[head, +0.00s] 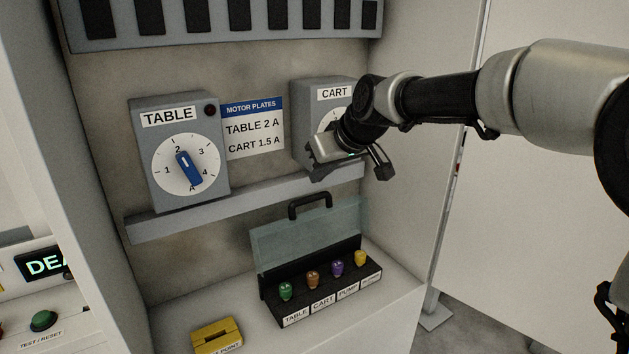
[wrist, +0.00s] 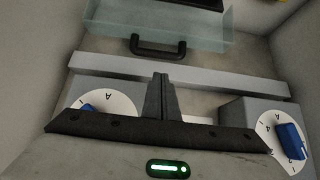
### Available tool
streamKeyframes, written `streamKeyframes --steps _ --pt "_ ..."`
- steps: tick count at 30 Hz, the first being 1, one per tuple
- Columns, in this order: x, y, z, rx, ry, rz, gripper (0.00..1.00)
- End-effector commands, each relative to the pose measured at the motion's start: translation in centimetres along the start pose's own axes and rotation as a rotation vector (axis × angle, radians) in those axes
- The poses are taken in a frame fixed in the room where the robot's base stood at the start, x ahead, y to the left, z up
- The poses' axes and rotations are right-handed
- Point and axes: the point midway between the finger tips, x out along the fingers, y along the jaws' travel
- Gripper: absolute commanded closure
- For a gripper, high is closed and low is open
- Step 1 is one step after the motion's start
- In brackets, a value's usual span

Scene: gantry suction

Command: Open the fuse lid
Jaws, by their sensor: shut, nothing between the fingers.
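The fuse box (head: 325,293) sits low in the cabinet. Its clear lid (head: 305,240) stands tilted up at the back, with a black handle (head: 310,204) on its top edge. The fuses below are uncovered. The lid (wrist: 120,22) and its handle (wrist: 158,48) also show at the top of the wrist view, upside down. My gripper (head: 345,160) is above and right of the lid, in front of the CART dial box, apart from the handle. In the wrist view my gripper (wrist: 163,80) has its fingers together, with nothing between them.
The TABLE dial box (head: 179,150) and CART dial box (head: 310,100) stand on a grey ledge (head: 240,205) above the fuse box. A yellow block (head: 217,335) lies left of the fuse box. The cabinet's right wall (head: 420,150) is close to my arm.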

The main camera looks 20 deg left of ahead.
Motion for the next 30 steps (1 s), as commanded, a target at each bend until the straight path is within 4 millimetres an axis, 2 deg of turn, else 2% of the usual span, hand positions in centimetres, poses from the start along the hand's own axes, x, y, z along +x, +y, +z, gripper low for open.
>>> streamKeyframes --steps 6,13,18,30 --pt "4.1 -0.2 0.1 0.002 -0.003 -0.005 1.00" --pt "7.6 -0.1 0.1 0.003 -0.002 -0.003 1.00" --pt "8.7 0.0 0.1 0.004 -0.001 -0.002 1.00" --pt "8.8 0.1 0.2 0.005 0.005 -0.001 1.00"
